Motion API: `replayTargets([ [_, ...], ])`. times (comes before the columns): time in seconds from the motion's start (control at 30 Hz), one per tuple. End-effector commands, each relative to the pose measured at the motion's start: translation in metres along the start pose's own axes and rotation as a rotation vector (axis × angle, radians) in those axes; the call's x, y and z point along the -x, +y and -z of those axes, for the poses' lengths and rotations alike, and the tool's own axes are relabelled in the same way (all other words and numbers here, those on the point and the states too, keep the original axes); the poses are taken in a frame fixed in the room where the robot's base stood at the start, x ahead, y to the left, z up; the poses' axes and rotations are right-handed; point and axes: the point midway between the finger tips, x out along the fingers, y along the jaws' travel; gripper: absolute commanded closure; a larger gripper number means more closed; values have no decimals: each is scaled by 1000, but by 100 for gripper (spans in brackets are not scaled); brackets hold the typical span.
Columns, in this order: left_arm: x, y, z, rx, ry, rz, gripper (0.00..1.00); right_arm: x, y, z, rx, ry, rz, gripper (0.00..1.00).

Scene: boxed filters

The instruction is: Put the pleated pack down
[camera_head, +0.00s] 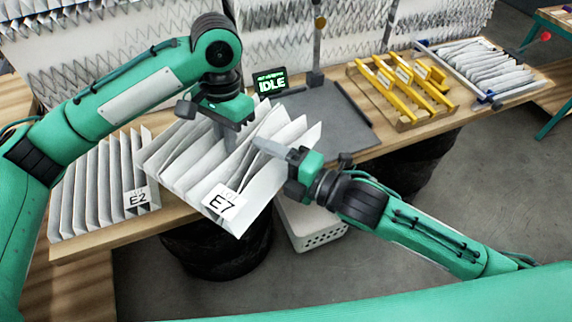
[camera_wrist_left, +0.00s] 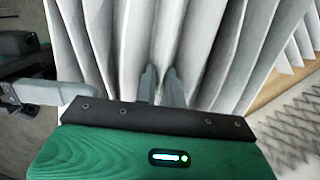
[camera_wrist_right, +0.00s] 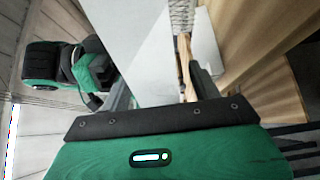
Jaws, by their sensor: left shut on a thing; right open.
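The pleated pack, labelled E7 (camera_head: 262,192), is white and folded in zigzags. It is tilted and hangs over the table's front edge in the head view. My left gripper (camera_head: 228,142) is shut on one of its folds from above; the left wrist view shows the fingers (camera_wrist_left: 162,84) close together between the pleats (camera_wrist_left: 205,50). My right gripper (camera_head: 275,146) is at the pack's right side, its fingers apart. In the right wrist view its fingers (camera_wrist_right: 160,90) stand either side of a white panel (camera_wrist_right: 148,50); I cannot tell whether they touch it.
Another pleated pack, labelled E2 (camera_head: 98,190), lies on the table at left. A grey plate (camera_head: 335,122) with a screen reading IDLE (camera_head: 270,82) is behind the right gripper. A wooden tray with yellow bars (camera_head: 405,88) and more pleats (camera_head: 480,62) stand at right. A white crate (camera_head: 308,228) is below.

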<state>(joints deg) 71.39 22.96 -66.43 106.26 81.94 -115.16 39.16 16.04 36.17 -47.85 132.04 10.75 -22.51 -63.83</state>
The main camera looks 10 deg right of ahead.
Motion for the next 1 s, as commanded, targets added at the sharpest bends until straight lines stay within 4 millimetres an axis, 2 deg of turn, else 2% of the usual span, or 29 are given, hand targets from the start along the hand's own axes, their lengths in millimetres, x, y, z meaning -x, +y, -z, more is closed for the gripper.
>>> replayTargets([
  [0.17,0,0,0,0,0,0,100,-10,0,0,-1,1,0,37],
  [0.47,0,2,0,-5,2,-3,100,-12,0,1,-1,2,-1,37],
  [0.7,0,4,1,-8,3,-6,100,-12,1,1,-1,3,-2,82],
  [0.83,0,5,1,-10,4,-7,100,-12,0,1,-2,3,0,85],
  [0.87,0,5,1,-11,4,-7,86,-12,0,1,-2,3,0,85],
  [0.9,0,5,1,-11,4,-7,78,-12,0,1,-2,3,0,85],
  [0.97,1,5,1,-11,4,-7,66,-12,0,1,-2,2,1,85],
  [1.0,1,5,1,-10,4,-7,64,-12,0,1,-3,2,1,85],
])
